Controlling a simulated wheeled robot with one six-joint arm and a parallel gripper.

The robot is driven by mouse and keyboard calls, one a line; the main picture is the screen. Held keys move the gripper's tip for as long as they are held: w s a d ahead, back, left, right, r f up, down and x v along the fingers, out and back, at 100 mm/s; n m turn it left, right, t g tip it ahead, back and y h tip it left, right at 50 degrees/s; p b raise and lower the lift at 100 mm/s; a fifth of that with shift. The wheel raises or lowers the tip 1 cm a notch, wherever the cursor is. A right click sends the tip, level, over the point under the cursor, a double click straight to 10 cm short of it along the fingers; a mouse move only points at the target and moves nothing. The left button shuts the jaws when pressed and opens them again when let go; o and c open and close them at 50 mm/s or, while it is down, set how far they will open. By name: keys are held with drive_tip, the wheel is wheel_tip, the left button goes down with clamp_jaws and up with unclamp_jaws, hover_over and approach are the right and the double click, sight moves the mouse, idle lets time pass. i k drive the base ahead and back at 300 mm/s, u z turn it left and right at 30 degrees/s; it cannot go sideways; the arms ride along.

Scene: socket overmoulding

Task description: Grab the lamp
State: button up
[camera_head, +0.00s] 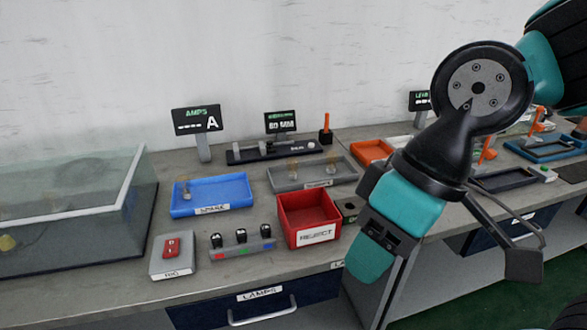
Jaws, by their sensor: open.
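A small pale lamp-like piece (186,190) stands in the left part of the blue tray (235,186), whose label seems to read SPARE. More small pale pieces (331,170) stand in the grey tray (282,184) behind; I cannot tell whether they are lamps. A closed drawer (205,316) under the bench is labelled LAMPS. My gripper (448,222) is open, with its fingers spread wide, at the right, in front of the bench edge. It is apart from the trays, and its far finger is partly hidden behind my wrist.
A red REJECT bin (306,212), a rack with three dark-topped pieces (240,240) and a red-switch box (172,255) stand near the front edge. A glass tank (70,215) fills the left. Displays (196,120) stand behind. My arm hides part of the right side.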

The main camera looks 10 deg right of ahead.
sight(292, 163)
drive_tip(key=z, duration=1.05)
drive_tip(key=i, duration=0.6)
drive_tip(key=u, duration=1.95)
drive_tip(key=i, duration=0.5)
drive_tip(key=u, duration=0.05)
